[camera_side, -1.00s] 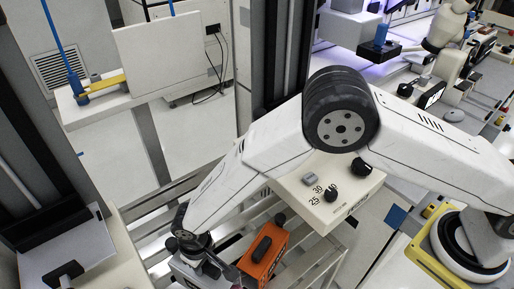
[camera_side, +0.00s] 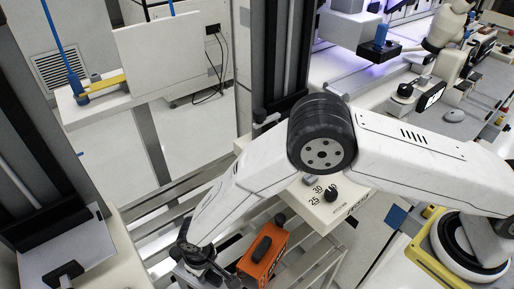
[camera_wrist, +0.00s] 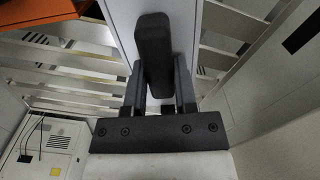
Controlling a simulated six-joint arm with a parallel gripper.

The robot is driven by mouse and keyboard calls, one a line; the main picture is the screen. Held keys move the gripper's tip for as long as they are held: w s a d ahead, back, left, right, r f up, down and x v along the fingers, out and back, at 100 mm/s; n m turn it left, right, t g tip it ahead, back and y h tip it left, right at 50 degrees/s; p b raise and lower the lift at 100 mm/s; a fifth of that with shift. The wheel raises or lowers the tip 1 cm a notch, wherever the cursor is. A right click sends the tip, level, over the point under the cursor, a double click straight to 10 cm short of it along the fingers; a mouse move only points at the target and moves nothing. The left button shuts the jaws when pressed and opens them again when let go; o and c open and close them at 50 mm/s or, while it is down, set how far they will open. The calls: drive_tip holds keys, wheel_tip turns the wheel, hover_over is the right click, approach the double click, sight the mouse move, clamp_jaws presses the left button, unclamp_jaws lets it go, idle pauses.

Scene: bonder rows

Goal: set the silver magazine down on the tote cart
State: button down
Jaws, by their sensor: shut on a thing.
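My gripper (camera_wrist: 157,82) is shut on the black handle of the silver magazine (camera_wrist: 190,22), one finger on each side of the handle. In the side view my gripper (camera_side: 203,262) is low at the bottom edge, and only a little of the magazine shows beneath it. The tote cart (camera_side: 318,267) is a frame of pale rails below; its rails also show on both sides of the magazine in the wrist view (camera_wrist: 80,62). I cannot tell whether the magazine touches the rails.
An orange magazine (camera_side: 262,258) with a black handle stands on the cart, close to the right of my gripper; its edge shows top left in the wrist view (camera_wrist: 40,8). A cream box with numbers (camera_side: 335,205) is behind it. Open rails lie to the upper left.

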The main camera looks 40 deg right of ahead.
drive_tip(key=shift+c, duration=2)
unclamp_jaws()
drive_tip(key=shift+f, duration=0.1)
wheel_tip(320, 180, up, 12)
drive_tip(key=w+d+r+m+t, duration=0.1)
drive_tip(key=d+r, duration=0.3)
drive_tip(key=d, duration=0.6)
drive_tip(key=w+d+r+m, duration=0.1)
drive_tip(key=d+r, duration=0.4)
drive_tip(key=d, duration=0.5)
drive_tip(key=s+d+r+m+t, duration=0.1)
drive_tip(key=s+d+r+m, duration=0.1)
drive_tip(key=s+d, duration=0.8)
drive_tip(key=d+r, duration=0.1)
drive_tip(key=d, duration=0.4)
drive_tip(key=shift+d+m+t, duration=0.3)
drive_tip(key=shift+d, duration=0.05)
